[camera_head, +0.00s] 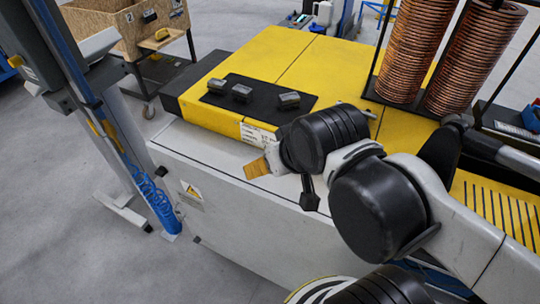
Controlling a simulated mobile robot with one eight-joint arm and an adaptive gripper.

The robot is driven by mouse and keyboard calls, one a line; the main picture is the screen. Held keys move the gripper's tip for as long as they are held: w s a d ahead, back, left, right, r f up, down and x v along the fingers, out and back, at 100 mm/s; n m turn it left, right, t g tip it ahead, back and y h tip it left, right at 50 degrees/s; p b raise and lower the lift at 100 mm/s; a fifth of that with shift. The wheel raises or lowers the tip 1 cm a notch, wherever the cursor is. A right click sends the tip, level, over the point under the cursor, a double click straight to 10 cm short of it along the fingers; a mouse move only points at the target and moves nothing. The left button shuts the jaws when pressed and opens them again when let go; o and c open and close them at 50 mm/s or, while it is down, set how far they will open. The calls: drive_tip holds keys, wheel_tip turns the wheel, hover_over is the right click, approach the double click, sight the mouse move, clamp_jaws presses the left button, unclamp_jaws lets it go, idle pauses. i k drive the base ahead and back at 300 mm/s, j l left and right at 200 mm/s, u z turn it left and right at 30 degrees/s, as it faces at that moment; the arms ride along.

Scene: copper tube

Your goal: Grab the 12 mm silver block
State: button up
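Three small dark grey metallic blocks sit on a black mat (262,88) on the yellow table top. They are the left block (217,86), the middle block (242,92) and the right block (289,100). I cannot tell from their size or markings which is the 12 mm silver one. My arm reaches in from the lower right, its black wrist joint close to the mat's right front corner. My gripper (262,165) seems to be the orange-tipped end over the table's front edge, apart from the blocks. Its fingers are mostly hidden, so its opening does not show.
Copper coils (410,50) stand on a black frame at the right rear of the yellow table (325,65). A grey and blue post (75,70) stands at the left. A wooden box (120,25) sits on a cart behind it. The yellow top behind the mat is clear.

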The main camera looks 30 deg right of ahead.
sight(217, 86)
drive_tip(key=i+j+z, duration=0.35)
drive_tip(key=j+z, duration=0.15)
drive_tip(key=i+j+z, duration=0.25)
drive_tip(key=j+z, duration=0.25)
drive_tip(key=j, duration=0.15)
